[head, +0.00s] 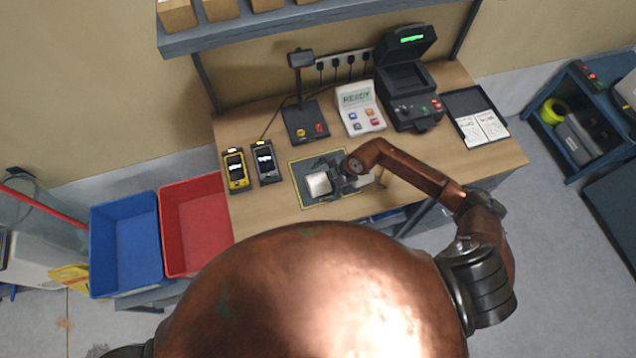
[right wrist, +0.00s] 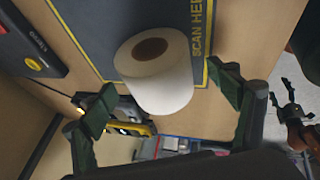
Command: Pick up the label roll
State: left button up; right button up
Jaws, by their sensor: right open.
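The label roll (right wrist: 165,80) is a white cylinder with a brown core hole in one end. It is on the dark scan mat (right wrist: 100,30) with the yellow border. In the head view the roll (head: 318,184) shows near the middle of the mat (head: 305,196). My right gripper (head: 342,176) is just right of the roll. In the right wrist view its open green-black fingers (right wrist: 163,101) stand on either side of the roll, with gaps and no visible contact. A dark claw on a copper arm at the right edge, apparently my left gripper (right wrist: 288,105), is too small to read.
Two handheld scanners, yellow (head: 236,171) and dark (head: 265,163), lie left of the mat. A scanner stand (head: 305,122), a READY panel (head: 360,109) and a printer (head: 407,90) stand behind. Red (head: 194,226) and blue (head: 125,243) bins are at left.

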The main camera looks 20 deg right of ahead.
jog(key=shift+x, duration=1.4)
jog(key=shift+w, duration=0.1)
jog(key=shift+c, duration=0.3)
jog(key=c, duration=1.4)
jog(key=shift+r, duration=0.1)
jog(key=shift+c, duration=0.4)
jog(key=shift+r, duration=0.1)
